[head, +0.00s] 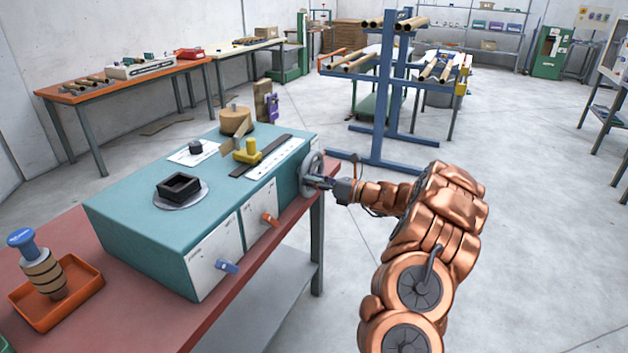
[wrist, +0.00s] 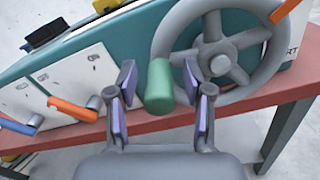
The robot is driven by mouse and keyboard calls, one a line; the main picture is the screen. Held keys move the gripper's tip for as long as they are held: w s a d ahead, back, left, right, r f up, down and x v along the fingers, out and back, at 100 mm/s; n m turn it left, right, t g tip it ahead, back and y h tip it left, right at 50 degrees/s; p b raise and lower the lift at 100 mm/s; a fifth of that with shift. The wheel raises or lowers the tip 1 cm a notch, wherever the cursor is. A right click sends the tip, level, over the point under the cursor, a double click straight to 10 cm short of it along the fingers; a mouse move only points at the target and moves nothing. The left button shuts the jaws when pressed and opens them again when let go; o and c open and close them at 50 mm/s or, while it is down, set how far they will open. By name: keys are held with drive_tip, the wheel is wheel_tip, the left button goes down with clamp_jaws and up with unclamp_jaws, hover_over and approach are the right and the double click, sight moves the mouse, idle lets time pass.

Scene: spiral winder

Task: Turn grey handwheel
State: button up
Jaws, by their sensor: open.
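In the head view the handwheel (head: 308,179) is partly hidden by my gripper (head: 322,183). In the wrist view the wheel has spokes, a round hub and a green knob (wrist: 159,87) on its rim at the left. My gripper (wrist: 163,100) is open, with its two purple-padded fingers on either side of the green knob. Whether either pad touches the knob I cannot tell.
A blue lever (head: 227,266) and an orange lever (head: 270,219) stick out of the machine's front panel. The red bench (head: 72,240) holds the machine and an orange tray (head: 88,284). A blue rack (head: 383,100) stands behind. The floor at right is clear.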

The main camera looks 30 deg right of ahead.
clamp_jaws()
idle(0.5)
